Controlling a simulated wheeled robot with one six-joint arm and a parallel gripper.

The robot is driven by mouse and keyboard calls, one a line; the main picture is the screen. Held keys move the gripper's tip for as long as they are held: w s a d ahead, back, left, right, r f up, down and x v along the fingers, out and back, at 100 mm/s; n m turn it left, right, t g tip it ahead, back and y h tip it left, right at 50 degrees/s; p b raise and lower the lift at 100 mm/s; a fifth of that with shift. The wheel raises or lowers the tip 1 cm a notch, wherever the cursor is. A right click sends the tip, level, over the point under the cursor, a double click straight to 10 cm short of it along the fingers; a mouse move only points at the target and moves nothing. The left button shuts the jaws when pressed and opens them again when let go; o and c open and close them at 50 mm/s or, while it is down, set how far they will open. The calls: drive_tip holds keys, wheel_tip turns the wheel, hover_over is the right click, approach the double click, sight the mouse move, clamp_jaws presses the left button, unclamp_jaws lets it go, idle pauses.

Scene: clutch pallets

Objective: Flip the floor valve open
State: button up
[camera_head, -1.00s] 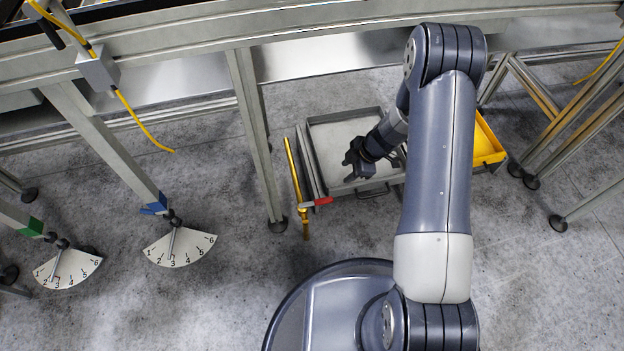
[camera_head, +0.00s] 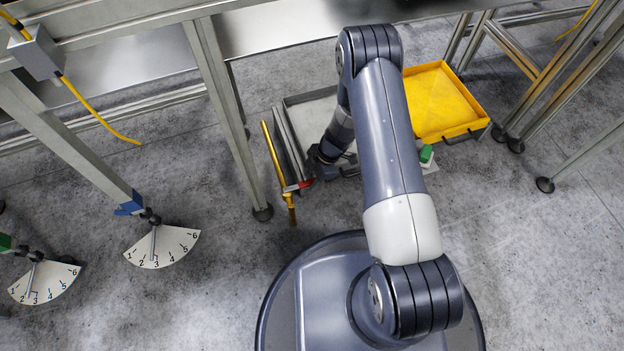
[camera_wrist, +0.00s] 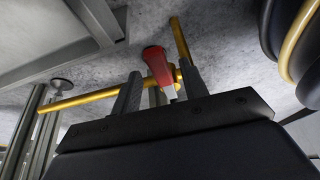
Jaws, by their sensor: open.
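The floor valve has a red handle (camera_head: 304,184) on a yellow pipe (camera_head: 271,150) that runs low over the floor beside a table leg. In the head view the handle sticks out sideways, across the pipe, to the right. My gripper (camera_head: 318,166) is just to the right of it, partly hidden by my arm. In the wrist view my open gripper (camera_wrist: 161,72) has its two fingers on either side of the red handle (camera_wrist: 155,62); I cannot tell whether either finger touches it. The yellow pipe (camera_wrist: 90,102) passes behind the fingers there.
A grey tray (camera_head: 300,100) lies behind my arm, with a yellow tray (camera_head: 440,95) to its right. A green and white object (camera_head: 426,156) is in front of the yellow tray. Table legs (camera_head: 228,120) and numbered dials (camera_head: 162,247) stand at left. The front right floor is clear.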

drive_tip(key=shift+f, duration=0.15)
clamp_jaws()
idle(0.4)
